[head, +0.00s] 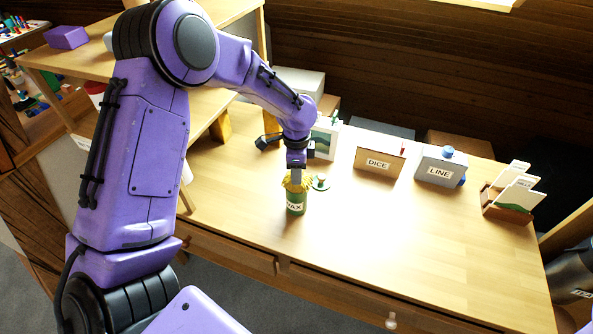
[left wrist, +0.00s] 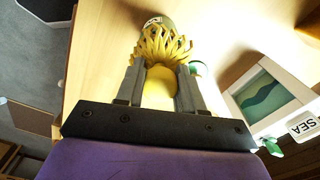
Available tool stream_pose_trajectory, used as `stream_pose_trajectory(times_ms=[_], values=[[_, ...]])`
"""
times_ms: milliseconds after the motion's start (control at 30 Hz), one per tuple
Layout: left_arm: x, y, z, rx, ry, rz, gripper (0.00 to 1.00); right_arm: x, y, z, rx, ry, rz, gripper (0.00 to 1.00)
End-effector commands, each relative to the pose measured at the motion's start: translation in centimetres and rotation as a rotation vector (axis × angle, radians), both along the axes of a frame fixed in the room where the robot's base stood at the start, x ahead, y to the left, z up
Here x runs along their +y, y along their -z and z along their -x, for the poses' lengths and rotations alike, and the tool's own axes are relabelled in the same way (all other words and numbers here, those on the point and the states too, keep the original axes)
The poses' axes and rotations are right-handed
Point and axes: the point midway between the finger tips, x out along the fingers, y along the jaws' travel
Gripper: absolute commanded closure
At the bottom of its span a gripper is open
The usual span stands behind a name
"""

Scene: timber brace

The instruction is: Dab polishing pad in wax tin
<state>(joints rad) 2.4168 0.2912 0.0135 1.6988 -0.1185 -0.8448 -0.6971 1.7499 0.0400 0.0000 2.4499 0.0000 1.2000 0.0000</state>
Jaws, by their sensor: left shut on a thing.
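The wax tin (head: 296,205) is a green cylinder with a white "WAX" label, standing upright on the wooden table. A yellow, fringed polishing pad (left wrist: 163,50) is held in my left gripper (head: 297,172). In the head view the pad is right at the top of the tin, and its fringe covers the tin's opening. In the left wrist view the gripper's two grey fingers (left wrist: 160,88) are shut on the pad's yellow handle, and part of the tin (left wrist: 158,22) shows beyond the fringe. I cannot tell how deep the pad sits. My right gripper is not in view.
A green round item (head: 320,183) lies just right of the tin. Behind stand a framed picture (head: 324,140), a DICE box (head: 379,162) and a LINE box (head: 440,167). A card holder (head: 514,197) stands at the right. The table's front middle is clear.

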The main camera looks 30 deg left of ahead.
Motion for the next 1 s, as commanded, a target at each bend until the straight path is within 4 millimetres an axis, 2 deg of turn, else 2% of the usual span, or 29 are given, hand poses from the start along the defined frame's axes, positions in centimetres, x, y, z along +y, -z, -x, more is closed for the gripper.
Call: stream_pose_trajectory(times_ms=[1000], values=[[0.0,0.5,-0.01,0.0,0.0,0.0,0.87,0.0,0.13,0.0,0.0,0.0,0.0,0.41]])
